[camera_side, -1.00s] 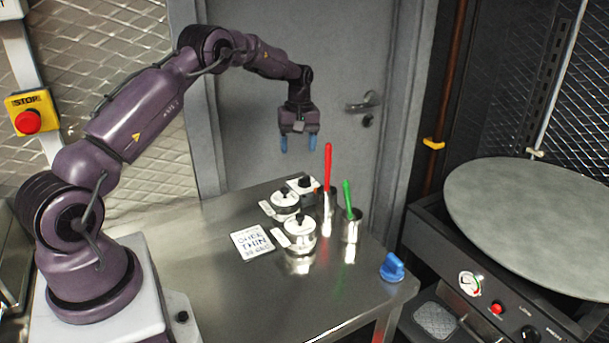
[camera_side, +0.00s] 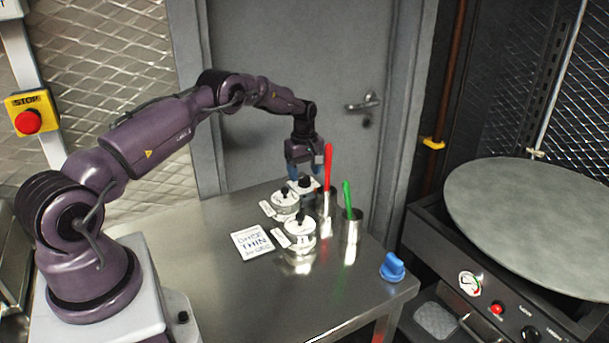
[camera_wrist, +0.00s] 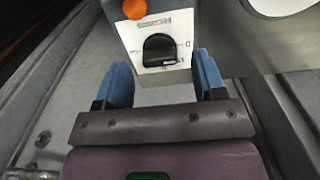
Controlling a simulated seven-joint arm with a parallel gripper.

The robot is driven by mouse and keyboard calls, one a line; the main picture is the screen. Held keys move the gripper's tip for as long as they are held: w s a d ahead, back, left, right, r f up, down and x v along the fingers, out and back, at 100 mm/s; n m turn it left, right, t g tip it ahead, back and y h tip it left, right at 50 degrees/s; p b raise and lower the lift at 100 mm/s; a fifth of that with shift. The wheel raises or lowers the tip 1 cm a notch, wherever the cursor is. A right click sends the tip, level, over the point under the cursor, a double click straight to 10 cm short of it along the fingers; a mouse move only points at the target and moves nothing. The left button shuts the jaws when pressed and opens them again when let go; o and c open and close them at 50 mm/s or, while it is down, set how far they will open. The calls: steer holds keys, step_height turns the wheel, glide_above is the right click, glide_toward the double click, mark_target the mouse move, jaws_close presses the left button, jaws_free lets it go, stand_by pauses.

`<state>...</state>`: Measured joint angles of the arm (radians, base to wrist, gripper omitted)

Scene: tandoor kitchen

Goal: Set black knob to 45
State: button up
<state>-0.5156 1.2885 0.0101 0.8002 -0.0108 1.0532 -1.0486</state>
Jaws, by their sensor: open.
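The black knob (camera_wrist: 159,50) sits on the white face of a small box (camera_wrist: 178,22) in the wrist view, with an orange round part above it. Printed marks flank the knob, but its setting is too small to read. In the side view the box (camera_side: 309,191) stands at the back of the steel table, partly hidden by my gripper. My gripper (camera_side: 305,173) points down just over the box, its blue fingers open. In the wrist view my gripper (camera_wrist: 164,82) has its fingers apart on either side of the knob's line, with nothing between them.
Red (camera_side: 327,166) and green (camera_side: 347,196) handles rise from metal cups on the right. A written card (camera_side: 252,243) and a blue object (camera_side: 392,267) lie on the table. The table's left front is clear.

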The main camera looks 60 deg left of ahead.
steer(key=shift+f, duration=0.8)
steer(key=c, duration=0.9)
steer(key=shift+c, duration=0.2)
